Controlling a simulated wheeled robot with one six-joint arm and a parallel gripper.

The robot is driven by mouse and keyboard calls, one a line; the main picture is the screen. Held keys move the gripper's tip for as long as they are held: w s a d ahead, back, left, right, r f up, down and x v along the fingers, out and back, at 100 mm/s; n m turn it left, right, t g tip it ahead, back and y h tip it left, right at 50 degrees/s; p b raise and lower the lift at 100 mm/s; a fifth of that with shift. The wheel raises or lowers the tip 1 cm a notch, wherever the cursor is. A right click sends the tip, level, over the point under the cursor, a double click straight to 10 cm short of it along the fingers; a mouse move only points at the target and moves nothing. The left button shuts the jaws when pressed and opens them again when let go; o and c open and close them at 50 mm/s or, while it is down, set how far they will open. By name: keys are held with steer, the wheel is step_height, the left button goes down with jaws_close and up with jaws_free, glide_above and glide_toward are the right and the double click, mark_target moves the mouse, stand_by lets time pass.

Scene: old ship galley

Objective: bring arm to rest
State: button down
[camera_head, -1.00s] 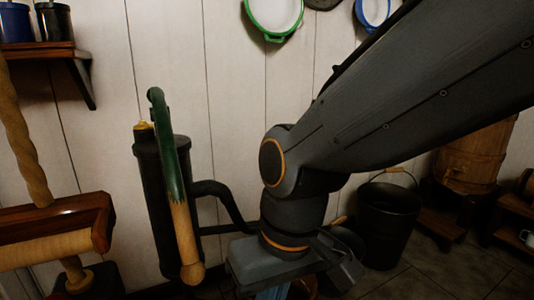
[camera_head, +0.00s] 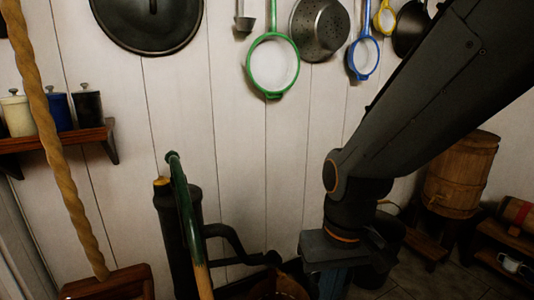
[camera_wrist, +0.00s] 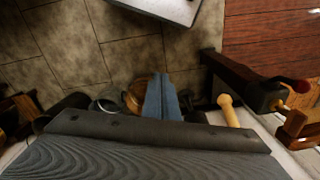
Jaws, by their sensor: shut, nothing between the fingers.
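My arm reaches in from the upper right of the head view, and its wrist hangs down at the lower right of centre. My gripper (camera_wrist: 162,97) shows in the wrist view as blue fingers, closed together and empty, pointing toward the tiled floor. In the head view the fingers (camera_head: 330,284) point down and are cut off by the bottom edge. The gripper is to the right of a black hand pump (camera_head: 178,238) with a green and wooden handle (camera_head: 186,215). The handle's wooden end (camera_wrist: 229,112) appears right of the fingers in the wrist view.
A dark bucket (camera_head: 383,252) stands behind my wrist. A wooden barrel (camera_head: 459,175) and low shelf (camera_head: 490,248) are at right. Pans, including a green-rimmed one (camera_head: 273,65), hang on the plank wall. A jar shelf (camera_head: 60,138) and rope-like post (camera_head: 60,150) are at left.

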steer(key=s+d+r+m+p, duration=0.2)
steer(key=d+r+p, duration=0.6)
steer(key=p, duration=0.3)
steer(key=shift+r+h, duration=0.3)
steer(key=shift+r, duration=0.45)
